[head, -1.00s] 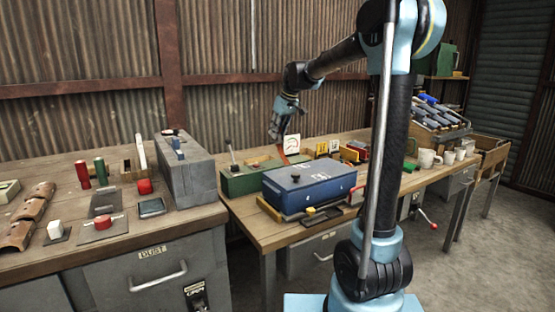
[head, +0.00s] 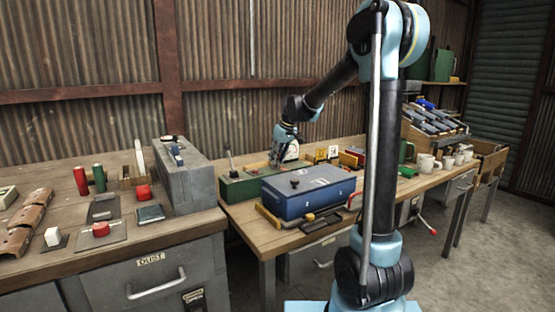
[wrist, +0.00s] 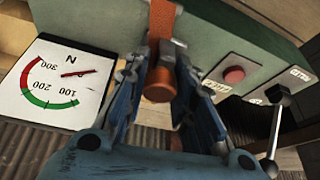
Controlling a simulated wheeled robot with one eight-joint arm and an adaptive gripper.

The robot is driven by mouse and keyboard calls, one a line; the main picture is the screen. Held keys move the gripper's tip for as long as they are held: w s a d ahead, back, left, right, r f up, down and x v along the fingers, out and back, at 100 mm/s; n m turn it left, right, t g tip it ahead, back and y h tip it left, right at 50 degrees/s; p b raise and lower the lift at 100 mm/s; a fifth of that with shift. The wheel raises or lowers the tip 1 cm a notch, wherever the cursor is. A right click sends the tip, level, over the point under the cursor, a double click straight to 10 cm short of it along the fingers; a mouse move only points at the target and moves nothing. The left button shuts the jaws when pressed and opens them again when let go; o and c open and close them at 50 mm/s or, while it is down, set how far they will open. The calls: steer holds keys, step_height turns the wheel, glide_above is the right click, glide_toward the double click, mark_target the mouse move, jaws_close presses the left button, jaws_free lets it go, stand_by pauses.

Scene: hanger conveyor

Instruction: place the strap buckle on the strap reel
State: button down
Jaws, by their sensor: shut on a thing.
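My gripper (wrist: 158,72) is shut on a copper-orange piece (wrist: 158,86), seemingly the strap buckle. An orange strap-like band (wrist: 162,22) runs up from it across the green machine's side in the wrist view. In the head view my gripper (head: 280,158) is low over the back of the right bench, beside the green machine (head: 238,188) and behind the blue box. The held piece is hidden there. I cannot clearly make out the strap reel in either view.
The wrist view shows a gauge card (wrist: 66,82) on the left, and a red button (wrist: 234,74) and black-knobbed lever (wrist: 277,115) on the right. The blue box (head: 305,193) stands in front of my gripper. White mugs (head: 425,163) stand farther right.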

steer(key=c, duration=1.3)
jaws_free()
steer(key=v, duration=1.2)
steer(key=shift+d, duration=0.1)
